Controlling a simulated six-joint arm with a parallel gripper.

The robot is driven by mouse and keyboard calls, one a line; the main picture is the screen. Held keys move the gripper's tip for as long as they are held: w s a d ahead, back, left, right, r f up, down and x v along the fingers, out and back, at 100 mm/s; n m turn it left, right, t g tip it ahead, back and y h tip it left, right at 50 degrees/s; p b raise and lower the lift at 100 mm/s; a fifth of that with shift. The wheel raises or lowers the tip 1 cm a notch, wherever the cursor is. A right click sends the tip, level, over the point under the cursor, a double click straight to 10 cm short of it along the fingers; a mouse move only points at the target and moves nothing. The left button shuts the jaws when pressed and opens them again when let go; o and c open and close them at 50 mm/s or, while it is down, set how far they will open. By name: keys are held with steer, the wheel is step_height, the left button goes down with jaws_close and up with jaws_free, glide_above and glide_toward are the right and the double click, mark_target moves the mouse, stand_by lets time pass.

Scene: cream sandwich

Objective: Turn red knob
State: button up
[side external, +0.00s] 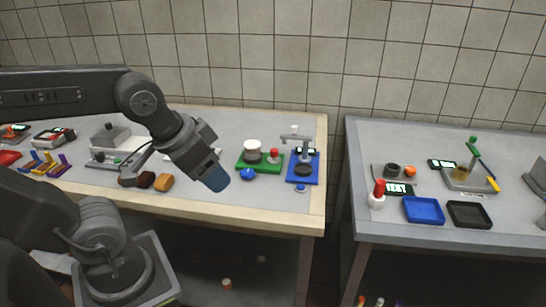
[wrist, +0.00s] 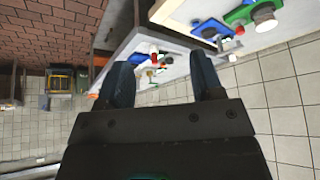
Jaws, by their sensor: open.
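A small red knob (side external: 274,153) stands on a green board (side external: 246,166) on the left table, beside a white-topped round part (side external: 252,146). A blue knob (side external: 248,174) is at the board's front edge. My gripper (side external: 216,181) hangs in the air to the left of the green board, tilted downward and touching nothing visible. In the wrist view my gripper (wrist: 163,78) has its two dark blue fingers apart with nothing between them.
A blue board (side external: 302,178) with a press-like stand is right of the green board. Brown and orange blocks (side external: 163,182) lie left of my gripper. A gap separates the right table (side external: 430,230), which holds a red-topped bottle (side external: 379,188), a blue tray (side external: 424,222) and a black tray (side external: 469,225).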

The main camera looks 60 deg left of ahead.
stand_by(0.3)
steer(key=shift+c, duration=0.5)
steer(key=n+g+h, duration=0.2)
steer(key=n, duration=2.8)
glide_above(273, 150)
steer(key=s+a, duration=0.3)
steer(key=s, duration=0.1)
step_height(273, 150, down, 7)
steer(key=x, duration=1.3)
steer(key=shift+d, duration=0.35)
steer(key=shift+c, duration=0.3)
